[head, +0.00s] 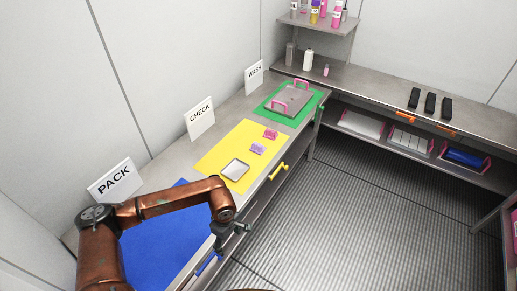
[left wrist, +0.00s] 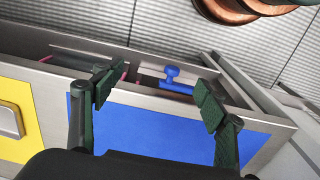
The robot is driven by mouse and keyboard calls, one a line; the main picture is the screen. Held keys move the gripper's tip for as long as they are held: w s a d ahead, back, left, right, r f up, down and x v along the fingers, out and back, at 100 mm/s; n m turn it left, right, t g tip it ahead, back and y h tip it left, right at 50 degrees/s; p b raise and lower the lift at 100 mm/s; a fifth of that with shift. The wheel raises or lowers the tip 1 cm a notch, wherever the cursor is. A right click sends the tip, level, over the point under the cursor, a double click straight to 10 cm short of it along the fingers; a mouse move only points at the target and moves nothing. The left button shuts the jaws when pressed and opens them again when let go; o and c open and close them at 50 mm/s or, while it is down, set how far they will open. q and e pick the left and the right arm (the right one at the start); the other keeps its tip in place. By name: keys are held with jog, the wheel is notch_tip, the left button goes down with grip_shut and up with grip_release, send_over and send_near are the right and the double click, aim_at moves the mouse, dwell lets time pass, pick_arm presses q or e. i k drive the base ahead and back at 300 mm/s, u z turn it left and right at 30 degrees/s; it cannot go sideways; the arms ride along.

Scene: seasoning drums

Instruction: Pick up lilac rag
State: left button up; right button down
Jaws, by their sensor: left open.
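The lilac rag (head: 258,148) lies on the yellow mat (head: 217,157) in the head view, between a pink rag (head: 271,134) and a small grey tray (head: 235,170). My left gripper (head: 232,235) is at the bench's front edge by the blue mat (head: 165,235), apart from the rag and nearer to me. In the left wrist view its two fingers (left wrist: 155,100) are spread with nothing held between them. The rag does not show in the left wrist view. My right gripper is not in view.
A green mat (head: 318,99) holds a grey tray with pink handles (head: 289,101). PACK (head: 115,181), CHECK (head: 200,118) and WASH (head: 254,75) signs stand along the wall. A yellow handle (head: 278,171) and a blue handle (left wrist: 172,75) stick out of the bench front.

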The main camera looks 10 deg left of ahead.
aim_at(256, 148)
jog(key=u, duration=0.05)
jog(key=i, duration=2)
jog(key=z, duration=0.05)
